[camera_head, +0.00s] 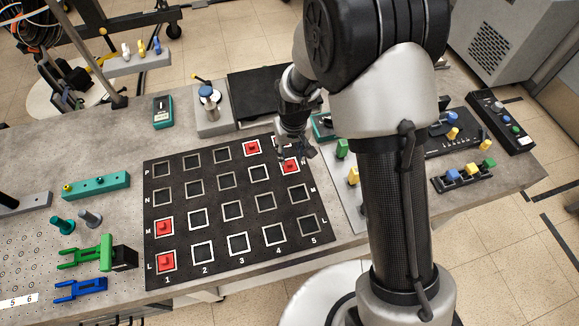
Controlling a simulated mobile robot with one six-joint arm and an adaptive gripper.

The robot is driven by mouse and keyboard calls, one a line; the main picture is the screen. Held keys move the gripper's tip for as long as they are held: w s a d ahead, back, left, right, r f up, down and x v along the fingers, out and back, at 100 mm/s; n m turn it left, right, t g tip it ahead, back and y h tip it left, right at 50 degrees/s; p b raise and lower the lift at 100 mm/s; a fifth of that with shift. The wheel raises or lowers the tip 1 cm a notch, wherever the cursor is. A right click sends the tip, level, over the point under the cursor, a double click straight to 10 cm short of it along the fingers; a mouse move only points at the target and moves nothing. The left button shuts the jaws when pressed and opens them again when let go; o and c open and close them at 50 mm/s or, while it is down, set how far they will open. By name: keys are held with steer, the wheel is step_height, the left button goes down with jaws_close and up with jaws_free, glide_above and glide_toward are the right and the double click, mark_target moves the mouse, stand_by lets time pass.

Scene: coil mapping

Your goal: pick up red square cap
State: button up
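Several red square caps lie on a black board (213,212) with white-outlined squares. One cap (165,262) is at row L, column 1. Another cap (165,227) is directly above it in row M, column 1. A third cap (251,148) is in the far row, P, column 4. Another cap (291,166) is at the right edge in row N, column 5. My gripper (307,153) is over the board's far right corner, close to the row N cap and partly overlapping it in the picture. Its fingers are small and dark, so their opening and any contact are unclear.
Green (88,254) and blue (80,290) forked parts lie at the left. A teal block (96,185) and grey stand (212,118) are behind. Racks with colored caps (463,176) are on the right. My arm hides part of the table.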

mark_target(289, 162)
steer(key=f, duration=0.2)
steer(key=f+b, duration=0.1)
steer(key=f, duration=0.1)
steer(key=w+f+b, duration=0.1)
steer(key=f, duration=0.1)
steer(key=shift+w+a+f, duration=0.1)
steer(key=shift+a+f, duration=0.1)
steer(key=shift+f, duration=0.2)
steer(key=shift+r, duration=0.1)
steer(key=shift+c, duration=0.4)
jaws_close()
